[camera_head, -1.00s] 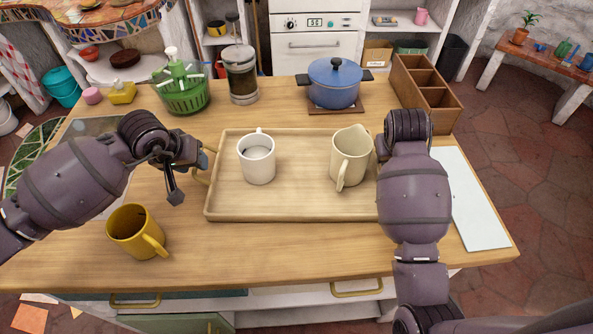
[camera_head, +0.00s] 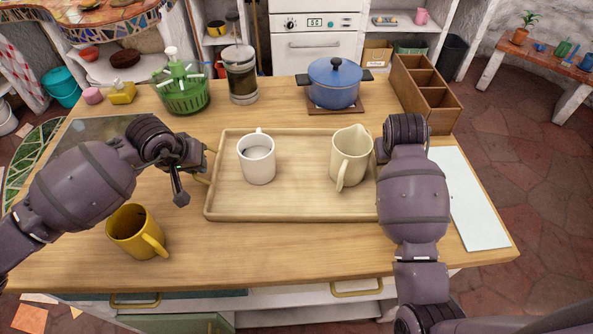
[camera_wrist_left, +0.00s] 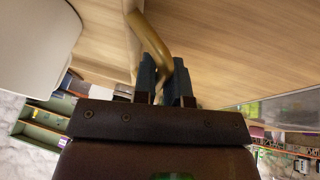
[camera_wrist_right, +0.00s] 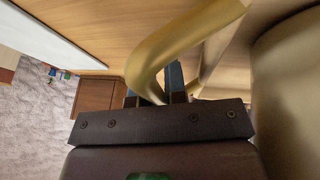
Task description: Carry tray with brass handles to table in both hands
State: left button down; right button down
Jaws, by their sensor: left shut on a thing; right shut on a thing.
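A wooden tray (camera_head: 300,205) lies flat on the counter, with a white mug (camera_head: 257,162) and a cream pitcher (camera_head: 349,158) upright on it. My left gripper (camera_head: 204,172) is at the tray's left end. In the left wrist view its fingers (camera_wrist_left: 166,85) are shut on the left brass handle (camera_wrist_left: 150,40). My right arm hides the tray's right end in the head view. In the right wrist view my right gripper (camera_wrist_right: 160,85) is shut on the right brass handle (camera_wrist_right: 175,45).
A yellow mug (camera_head: 137,231) stands left of the tray. Behind it are a blue pot (camera_head: 334,84), a wooden divided box (camera_head: 428,90), a glass jar (camera_head: 240,75) and a green basket (camera_head: 182,95). A white board (camera_head: 468,200) lies at the right.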

pick_arm(q)
jog(key=shift+r, duration=0.15)
pick_arm(e)
jog(key=shift+r, duration=0.15)
